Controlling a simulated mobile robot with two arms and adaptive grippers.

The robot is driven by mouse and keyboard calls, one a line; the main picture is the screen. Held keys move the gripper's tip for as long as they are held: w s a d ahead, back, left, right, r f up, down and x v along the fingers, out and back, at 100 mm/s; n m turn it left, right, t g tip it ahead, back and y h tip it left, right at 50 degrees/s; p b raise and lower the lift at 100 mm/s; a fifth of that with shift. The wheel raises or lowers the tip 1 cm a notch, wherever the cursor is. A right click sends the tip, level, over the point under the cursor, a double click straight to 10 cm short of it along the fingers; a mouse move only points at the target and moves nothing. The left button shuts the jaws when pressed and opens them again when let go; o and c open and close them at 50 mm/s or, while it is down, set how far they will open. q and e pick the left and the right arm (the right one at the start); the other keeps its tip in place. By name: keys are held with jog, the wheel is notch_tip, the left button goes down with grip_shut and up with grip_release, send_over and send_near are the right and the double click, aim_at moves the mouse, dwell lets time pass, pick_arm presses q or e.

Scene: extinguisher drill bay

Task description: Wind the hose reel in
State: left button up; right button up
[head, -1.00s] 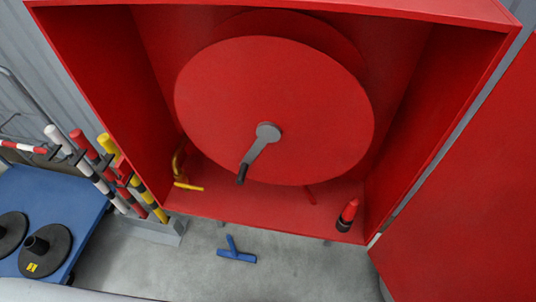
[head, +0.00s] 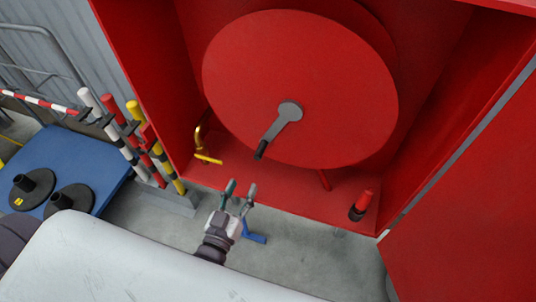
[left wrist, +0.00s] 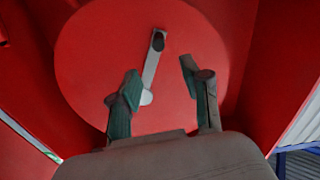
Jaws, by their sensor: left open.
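The red hose reel (head: 310,75) stands in the open red cabinet (head: 140,85), its round face toward me. A grey crank arm (head: 280,126) is fixed at its hub and points down and left, with a dark handle (head: 261,150) at its end. My left gripper (head: 240,188) is open and empty, below and a little left of the handle, apart from it. In the left wrist view the reel (left wrist: 100,50) fills the background, and the crank (left wrist: 151,65) with its dark handle (left wrist: 158,41) shows between and beyond the open fingers (left wrist: 158,75). My right gripper is out of view.
A yellow valve lever (head: 207,158) and a red nozzle with a black end (head: 361,205) are at the cabinet's bottom. The red door (head: 470,180) is open at right. Striped posts (head: 130,150) and a blue platform (head: 65,160) stand left. A blue tool (head: 253,237) lies on the floor.

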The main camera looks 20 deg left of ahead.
aim_at(257, 157)
pick_arm(q)
jog(key=w, duration=0.4)
jog(key=w+p, duration=0.1)
jog(key=w, duration=0.7)
jog(key=shift+d, duration=0.3)
jog(key=shift+s, duration=0.1)
grip_shut()
